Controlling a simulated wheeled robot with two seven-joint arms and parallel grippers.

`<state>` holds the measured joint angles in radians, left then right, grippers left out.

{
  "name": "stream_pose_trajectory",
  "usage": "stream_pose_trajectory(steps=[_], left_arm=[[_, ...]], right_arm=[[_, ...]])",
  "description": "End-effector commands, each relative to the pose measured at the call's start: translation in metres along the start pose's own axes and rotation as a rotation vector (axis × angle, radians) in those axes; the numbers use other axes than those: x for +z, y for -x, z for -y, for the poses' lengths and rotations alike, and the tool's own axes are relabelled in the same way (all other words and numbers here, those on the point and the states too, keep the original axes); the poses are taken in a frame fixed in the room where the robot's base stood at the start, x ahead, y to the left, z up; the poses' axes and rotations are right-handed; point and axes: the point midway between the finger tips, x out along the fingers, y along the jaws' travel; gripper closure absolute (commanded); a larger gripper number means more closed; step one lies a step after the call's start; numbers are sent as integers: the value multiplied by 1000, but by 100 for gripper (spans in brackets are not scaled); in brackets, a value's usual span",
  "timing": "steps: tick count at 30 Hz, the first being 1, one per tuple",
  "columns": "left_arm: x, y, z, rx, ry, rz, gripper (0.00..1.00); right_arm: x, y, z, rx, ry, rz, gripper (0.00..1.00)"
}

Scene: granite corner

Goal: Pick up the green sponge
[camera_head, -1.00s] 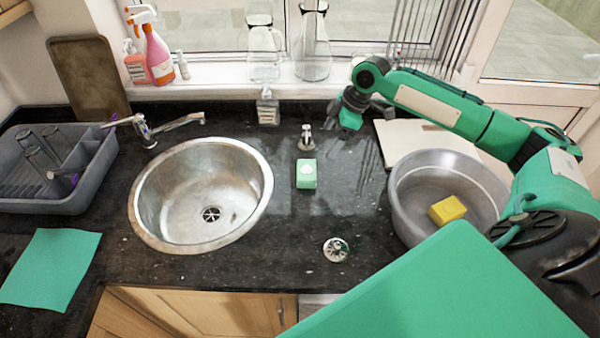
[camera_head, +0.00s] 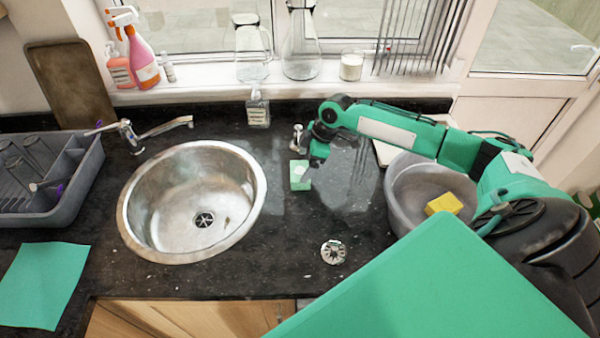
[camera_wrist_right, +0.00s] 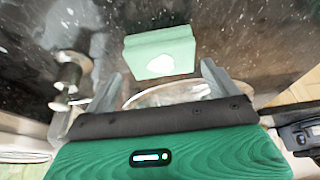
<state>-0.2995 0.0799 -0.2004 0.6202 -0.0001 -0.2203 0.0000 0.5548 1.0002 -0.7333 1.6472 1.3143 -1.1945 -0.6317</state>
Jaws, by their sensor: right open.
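The green sponge (camera_head: 300,176), a small pale-green block with a whitish patch, lies on the dark counter right of the sink. In the right wrist view the green sponge (camera_wrist_right: 161,52) shows ahead of the fingertips and roughly between their lines. My right gripper (camera_head: 316,158) is above the counter, close beside the sponge's upper right. In the wrist view the right gripper (camera_wrist_right: 163,84) has its fingers apart with nothing held between them. My left gripper is not in view.
A metal soap pump (camera_head: 297,138) stands just behind the sponge. The round sink (camera_head: 135,225) is to the left. A grey basin (camera_head: 392,200) with a yellow sponge (camera_head: 444,204) is to the right. A strainer (camera_head: 333,252) lies in front; counter around it is clear.

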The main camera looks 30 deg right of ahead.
Motion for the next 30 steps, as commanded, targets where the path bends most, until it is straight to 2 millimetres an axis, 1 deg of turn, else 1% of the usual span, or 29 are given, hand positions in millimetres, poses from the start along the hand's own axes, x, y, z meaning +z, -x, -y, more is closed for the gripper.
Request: stream_pose_trajectory(steps=[1, 6, 10, 13, 18, 19, 21, 24, 25, 26, 30], left_arm=[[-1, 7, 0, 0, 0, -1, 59], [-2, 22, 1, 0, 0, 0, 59], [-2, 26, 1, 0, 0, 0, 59], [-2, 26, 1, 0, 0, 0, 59], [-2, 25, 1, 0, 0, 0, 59], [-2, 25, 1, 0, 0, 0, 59], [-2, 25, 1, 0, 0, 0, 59], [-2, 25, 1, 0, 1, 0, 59], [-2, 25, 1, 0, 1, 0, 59], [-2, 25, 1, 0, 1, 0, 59], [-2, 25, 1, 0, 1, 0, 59]], right_arm=[[-2, -3, 1, -4, -1, 0, 9], [-4, -25, 3, -4, -1, 0, 9], [-3, -42, 2, -2, -1, 0, 9], [-2, -47, 2, -1, 0, 0, 9], [-2, -48, 2, -1, 0, 0, 9], [-2, -48, 2, -1, 0, 0, 11], [-2, -48, 2, -1, 0, 0, 25], [-2, -47, 2, -1, 0, 0, 42], [-2, -47, 2, -1, 0, 0, 42], [-2, -47, 2, -1, 0, 0, 46], [-2, -47, 2, -1, 0, 0, 46]])
